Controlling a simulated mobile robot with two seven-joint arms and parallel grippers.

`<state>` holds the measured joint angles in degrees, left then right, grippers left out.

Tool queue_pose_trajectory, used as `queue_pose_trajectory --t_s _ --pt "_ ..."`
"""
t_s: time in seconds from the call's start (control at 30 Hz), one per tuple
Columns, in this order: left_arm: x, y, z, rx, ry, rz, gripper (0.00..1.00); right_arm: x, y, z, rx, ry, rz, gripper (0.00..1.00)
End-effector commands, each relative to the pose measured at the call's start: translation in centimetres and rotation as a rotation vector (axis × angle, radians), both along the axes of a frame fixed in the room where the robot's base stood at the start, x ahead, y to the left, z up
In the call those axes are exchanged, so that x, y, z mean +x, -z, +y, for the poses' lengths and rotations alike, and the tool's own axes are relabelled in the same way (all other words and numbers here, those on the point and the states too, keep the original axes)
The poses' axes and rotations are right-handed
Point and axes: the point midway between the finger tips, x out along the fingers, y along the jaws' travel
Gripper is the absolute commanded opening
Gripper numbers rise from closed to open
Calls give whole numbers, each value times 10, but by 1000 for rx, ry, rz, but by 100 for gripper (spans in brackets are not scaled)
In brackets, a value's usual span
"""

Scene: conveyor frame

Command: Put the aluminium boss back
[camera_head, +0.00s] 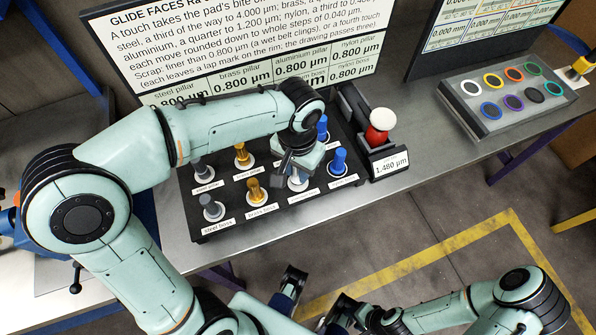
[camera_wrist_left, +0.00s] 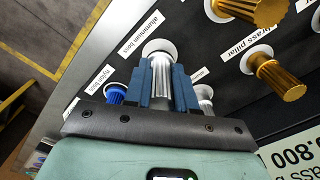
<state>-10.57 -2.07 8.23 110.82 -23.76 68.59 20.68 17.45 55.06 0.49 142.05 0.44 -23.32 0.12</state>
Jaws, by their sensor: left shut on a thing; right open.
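The aluminium boss (camera_wrist_left: 161,78) is a silver ribbed piece between the two blue fingers of my left gripper (camera_wrist_left: 165,82), which is shut on it. Its far end overlaps the round white seat (camera_wrist_left: 158,46) by the "aluminium boss" label; I cannot tell whether it touches. In the head view my left gripper (camera_head: 298,163) points down over the front row of the black tray (camera_head: 240,226), partly hiding the boss (camera_head: 297,182). My right gripper (camera_head: 314,302) is open and empty at the bottom, away from the bench.
Around the seat stand the brass boss (camera_head: 255,190), nylon boss (camera_head: 339,160), steel boss (camera_head: 211,208) and brass pillar (camera_head: 242,155). A red piece with a white top (camera_head: 379,125) stands right of the tray, behind a 1.460 µm readout (camera_head: 390,164). A box of coloured rings (camera_head: 505,95) is further right.

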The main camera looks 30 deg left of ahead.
Motion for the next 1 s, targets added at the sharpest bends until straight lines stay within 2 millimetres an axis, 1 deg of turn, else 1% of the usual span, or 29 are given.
queue_pose_trajectory --t_s 0.03,0.13,0.4,0.53,0.57,0.6,0.63,0.9,1.0 --pt "0 9 0 0 0 3 0 1 2 0 0 1 -2 43" --pt "0 16 0 0 0 1 0 1 3 0 -1 1 -5 43" --pt "0 17 0 0 0 -1 0 1 3 0 0 1 -5 43" --pt "0 21 0 0 1 0 0 2 5 0 -1 1 -7 43" --pt "0 20 0 0 1 0 35 2 5 0 -1 1 -7 43" --pt "0 20 0 0 1 0 48 2 4 0 -1 1 -7 43" --pt "0 20 0 0 1 0 51 2 4 0 -1 1 -7 43" --pt "0 19 0 0 1 -1 51 2 4 0 0 1 -6 43" --pt "0 12 0 -1 0 -3 51 1 1 0 0 0 -3 43"
